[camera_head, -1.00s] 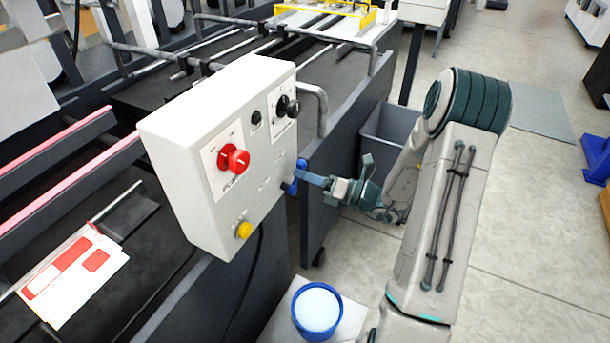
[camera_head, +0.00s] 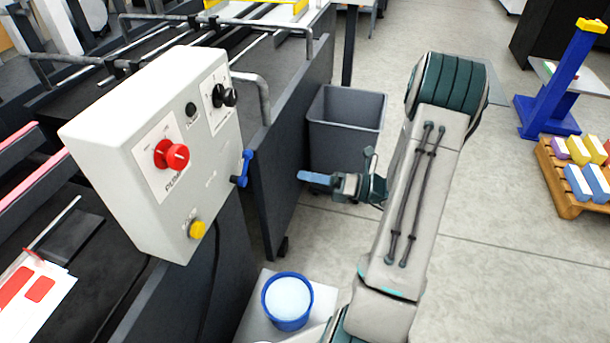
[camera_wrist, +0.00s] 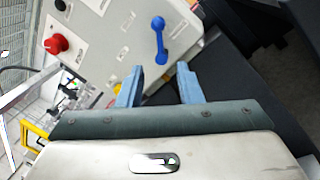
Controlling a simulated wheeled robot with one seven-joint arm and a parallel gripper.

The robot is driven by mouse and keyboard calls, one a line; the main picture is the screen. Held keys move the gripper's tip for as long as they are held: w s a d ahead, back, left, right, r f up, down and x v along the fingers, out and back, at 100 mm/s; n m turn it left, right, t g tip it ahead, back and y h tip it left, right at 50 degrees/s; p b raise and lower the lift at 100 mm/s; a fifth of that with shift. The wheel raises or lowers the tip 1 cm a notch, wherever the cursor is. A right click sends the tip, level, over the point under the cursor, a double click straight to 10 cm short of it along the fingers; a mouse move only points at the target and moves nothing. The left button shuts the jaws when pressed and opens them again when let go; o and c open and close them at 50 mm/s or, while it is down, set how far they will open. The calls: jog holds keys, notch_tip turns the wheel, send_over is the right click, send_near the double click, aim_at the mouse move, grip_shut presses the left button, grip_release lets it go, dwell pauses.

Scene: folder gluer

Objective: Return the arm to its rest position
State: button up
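My gripper (camera_head: 312,178) is clear of the control box, to the right of it in the head view. In the wrist view my gripper (camera_wrist: 160,88) shows two blue fingers spread apart with nothing between them. The white control box (camera_head: 150,130) carries a blue lever (camera_head: 243,168) on its right side face; the lever also shows in the wrist view (camera_wrist: 159,40), beyond the fingertips and apart from them. My arm stands bent, with its elbow high at the right.
A grey bin (camera_head: 345,125) stands close behind my gripper. A blue bucket of white stuff (camera_head: 287,300) sits below on a pale platform. The folder gluer's dark side panel (camera_head: 290,150) is to the left. Open floor lies to the right, before a pallet of boxes (camera_head: 580,185).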

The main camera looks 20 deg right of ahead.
jog(key=shift+a, duration=0.15)
jog(key=s+a+r+n+g+h, duration=0.3)
jog(key=s+a+n+g+h, duration=0.2)
jog(key=s+a+n+g, duration=0.65)
jog(key=s+d+r+n+t+h, duration=0.1)
jog(key=n+h, duration=0.4)
jog(key=n, duration=0.6)
jog(key=s+r+n+t+h, duration=0.2)
jog(key=n+h, duration=0.4)
jog(key=n, duration=0.5)
notch_tip(320, 180, up, 3)
jog(key=shift+s+d+f+t, duration=0.15)
jog(key=shift+s+d+t, duration=0.2)
jog(key=shift+s+t, duration=0.1)
jog(key=shift+o, duration=0.5)
jog(key=shift+a, duration=0.15)
